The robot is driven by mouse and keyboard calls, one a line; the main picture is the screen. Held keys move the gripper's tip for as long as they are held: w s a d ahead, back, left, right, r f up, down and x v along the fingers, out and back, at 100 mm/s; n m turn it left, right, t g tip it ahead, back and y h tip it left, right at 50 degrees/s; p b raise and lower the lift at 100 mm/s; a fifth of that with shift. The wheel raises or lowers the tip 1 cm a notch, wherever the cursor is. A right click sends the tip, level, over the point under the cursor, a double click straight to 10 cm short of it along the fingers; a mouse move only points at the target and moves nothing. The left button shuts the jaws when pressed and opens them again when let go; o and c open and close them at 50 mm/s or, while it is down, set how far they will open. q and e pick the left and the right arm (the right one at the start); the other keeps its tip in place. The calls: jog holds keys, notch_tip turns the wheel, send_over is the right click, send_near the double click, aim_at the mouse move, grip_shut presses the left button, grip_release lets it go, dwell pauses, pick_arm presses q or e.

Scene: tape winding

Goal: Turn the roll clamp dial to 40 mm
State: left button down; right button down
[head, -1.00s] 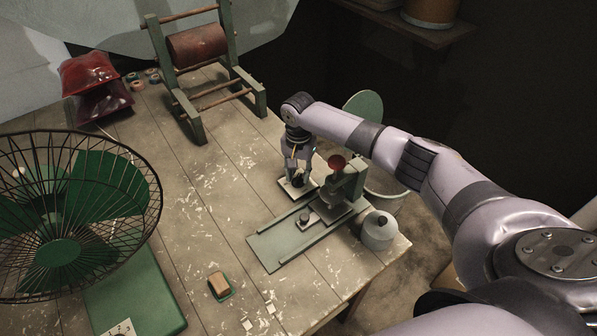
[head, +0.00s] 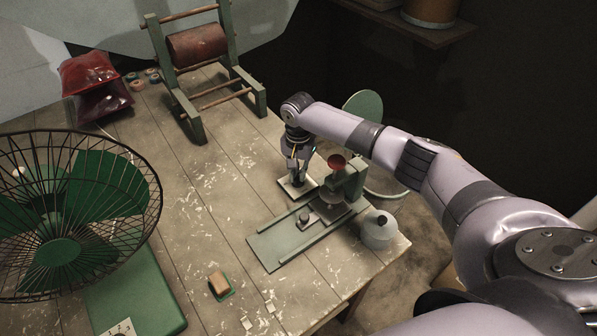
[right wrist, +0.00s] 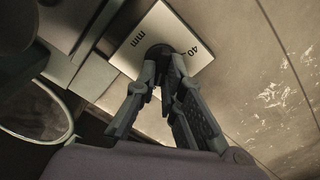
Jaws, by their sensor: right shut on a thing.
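The roll clamp dial is a dark round knob (right wrist: 158,52) on a pale plate (right wrist: 128,54) in the right wrist view. The plate carries the printed words "40" and "mm" beside the knob, partly covered by it. Any pointer mark on the knob is hidden by my fingers. My right gripper (right wrist: 161,68) is shut on the knob, with a finger on each side. In the head view my right gripper (head: 297,183) points down over the plate (head: 285,188), beside the green clamp device (head: 346,182). My left gripper is not in view.
A green base plate with rails (head: 277,245) lies in front of the clamp. A grey kettle-like pot (head: 379,230) stands at the table's right corner. A caged fan (head: 75,215) fills the left. A roller stand (head: 197,50) is at the back. The table's middle is clear.

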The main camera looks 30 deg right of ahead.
jog(key=shift+r, duration=0.1)
jog(key=shift+n+p, duration=0.8)
jog(key=shift+n, duration=0.2)
jog(key=shift+a+n+p, duration=0.1)
jog(key=shift+n+p, duration=0.6)
jog(key=shift+n, duration=0.5)
jog(key=n+p, duration=0.1)
jog(key=n, duration=0.1)
jog(key=shift+n, duration=0.4)
jog(key=n+p, duration=0.1)
jog(key=n, duration=0.2)
jog(key=shift+w+a+n, duration=0.1)
jog(key=shift+a+n, duration=0.05)
jog(key=shift+n, duration=0.15)
jog(key=n, duration=0.6)
jog(key=shift+a+p, duration=0.15)
jog(key=shift+p, duration=0.2)
jog(key=n, duration=0.3)
jog(key=shift+a+n, duration=0.1)
jog(key=shift+n, duration=1.9)
jog(key=shift+s, duration=0.2)
